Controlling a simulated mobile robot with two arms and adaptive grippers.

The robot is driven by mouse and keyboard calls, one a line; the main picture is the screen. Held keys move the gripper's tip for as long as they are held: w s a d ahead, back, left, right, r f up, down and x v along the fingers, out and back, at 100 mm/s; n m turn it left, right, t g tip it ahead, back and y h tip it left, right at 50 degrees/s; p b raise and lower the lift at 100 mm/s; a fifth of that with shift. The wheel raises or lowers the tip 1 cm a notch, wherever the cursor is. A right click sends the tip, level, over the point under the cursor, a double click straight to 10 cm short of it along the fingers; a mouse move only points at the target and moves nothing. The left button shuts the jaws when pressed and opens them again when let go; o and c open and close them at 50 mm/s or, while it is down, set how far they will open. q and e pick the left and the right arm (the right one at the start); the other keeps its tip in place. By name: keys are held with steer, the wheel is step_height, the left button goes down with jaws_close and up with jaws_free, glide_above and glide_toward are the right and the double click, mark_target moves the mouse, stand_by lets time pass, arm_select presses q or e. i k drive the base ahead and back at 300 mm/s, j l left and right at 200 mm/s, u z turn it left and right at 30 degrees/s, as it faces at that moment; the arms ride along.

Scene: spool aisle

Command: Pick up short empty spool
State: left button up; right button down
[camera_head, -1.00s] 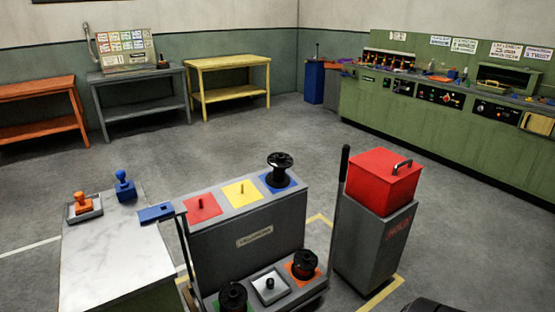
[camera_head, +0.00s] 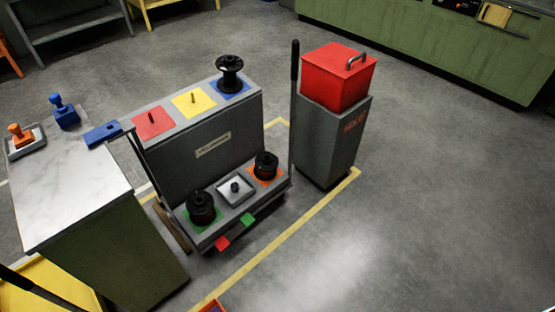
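A stepped grey rack stands left of centre. On its upper tier a black spool (camera_head: 229,75) with a bare narrow core stands upright on a blue square. On its lower tier one squat black spool (camera_head: 201,208) stands on a green square, and another squat dark spool (camera_head: 265,166) stands on an orange square. Both lower spools look thick around the middle; whether they carry winding is hard to tell. Neither of my grippers is in view.
The upper tier's red square (camera_head: 152,123) and yellow square (camera_head: 193,102) hold only pegs. A white-topped table (camera_head: 70,190) adjoins at left, with stamps on it. Open floor lies at right and front.

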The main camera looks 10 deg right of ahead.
mark_target(266, 163)
steer(key=z, duration=0.2)
steer(key=k+j+u, duration=0.15)
steer(key=k+u, duration=0.25)
steer(key=k, duration=0.25)
steer(key=i+l+u, duration=0.8)
steer(key=l, duration=0.3)
